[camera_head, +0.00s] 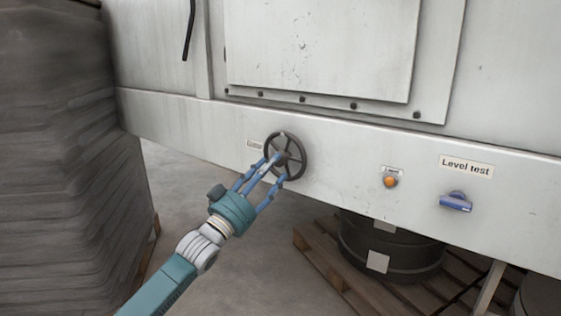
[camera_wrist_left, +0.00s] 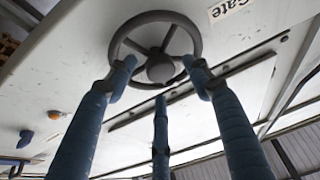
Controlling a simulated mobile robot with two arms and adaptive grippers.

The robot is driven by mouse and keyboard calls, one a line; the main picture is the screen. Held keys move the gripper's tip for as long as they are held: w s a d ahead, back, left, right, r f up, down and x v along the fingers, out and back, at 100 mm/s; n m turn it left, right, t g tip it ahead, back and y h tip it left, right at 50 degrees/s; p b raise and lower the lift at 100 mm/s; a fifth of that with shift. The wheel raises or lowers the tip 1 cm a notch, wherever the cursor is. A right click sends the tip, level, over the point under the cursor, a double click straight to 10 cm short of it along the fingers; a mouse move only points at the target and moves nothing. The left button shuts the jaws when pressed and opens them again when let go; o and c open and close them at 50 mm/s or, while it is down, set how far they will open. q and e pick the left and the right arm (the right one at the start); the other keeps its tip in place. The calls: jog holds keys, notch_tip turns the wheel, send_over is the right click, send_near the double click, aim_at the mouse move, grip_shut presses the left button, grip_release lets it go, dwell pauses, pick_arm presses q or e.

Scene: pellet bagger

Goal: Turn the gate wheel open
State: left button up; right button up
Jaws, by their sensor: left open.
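The gate wheel (camera_head: 290,150) is a dark round handwheel with spokes and a hub, on the front beam of the white machine. A label beside it reads "Gate" (camera_wrist_left: 230,8) in the left wrist view. My left gripper (camera_head: 274,168) is at the wheel with its blue fingers spread. In the left wrist view the wheel (camera_wrist_left: 158,76) is ahead of the fingers, with two fingertips at its lower rim on either side and a third finger below the hub. I cannot tell whether the fingertips touch the wheel. My right gripper is not in view.
An orange button (camera_head: 390,181) and a blue handle (camera_head: 456,202) under a "Level test" label (camera_head: 466,167) are right of the wheel. A tall grey stack (camera_head: 60,150) stands at left. A dark drum (camera_head: 390,250) on a wooden pallet (camera_head: 325,258) is below the beam.

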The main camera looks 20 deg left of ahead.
aim_at(283, 157)
pick_arm(q)
jog(key=shift+x, duration=2.2)
jog(key=shift+c, duration=0.5)
grip_shut()
